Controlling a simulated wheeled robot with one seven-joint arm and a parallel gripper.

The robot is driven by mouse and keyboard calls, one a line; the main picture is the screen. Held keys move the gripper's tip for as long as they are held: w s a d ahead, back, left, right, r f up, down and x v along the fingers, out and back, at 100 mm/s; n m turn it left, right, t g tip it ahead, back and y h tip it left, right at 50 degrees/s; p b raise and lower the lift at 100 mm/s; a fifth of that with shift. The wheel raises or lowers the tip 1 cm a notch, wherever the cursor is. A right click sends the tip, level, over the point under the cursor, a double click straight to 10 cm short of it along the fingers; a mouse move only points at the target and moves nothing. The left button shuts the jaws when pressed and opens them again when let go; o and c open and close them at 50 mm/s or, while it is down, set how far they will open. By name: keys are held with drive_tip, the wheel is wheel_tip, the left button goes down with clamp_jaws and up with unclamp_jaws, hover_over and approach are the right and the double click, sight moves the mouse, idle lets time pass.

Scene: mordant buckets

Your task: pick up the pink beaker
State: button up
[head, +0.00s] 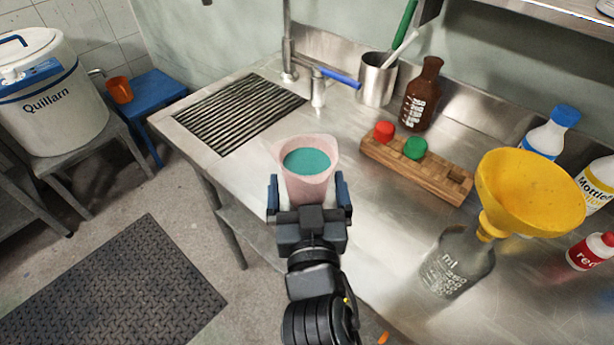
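The pink beaker (308,185) is upright near the front edge of the steel counter and holds teal liquid. My gripper (309,187) reaches it from the front, with one blue-and-grey finger at its left side and the other at its right. The fingers are spread around the beaker's lower part. I cannot tell whether they touch it. The beaker's base is hidden behind my gripper.
A wooden rack (418,170) with red and green caps is close on the right. A grey bottle (457,262) with a yellow funnel (528,192) stands nearer right. Behind are a drain grate (240,112), a faucet (318,92), a steel cup (376,82) and a brown bottle (421,97).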

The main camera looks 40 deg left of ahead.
drive_tip(key=c, duration=1.2)
drive_tip(key=shift+r, duration=0.1)
drive_tip(key=shift+c, duration=0.2)
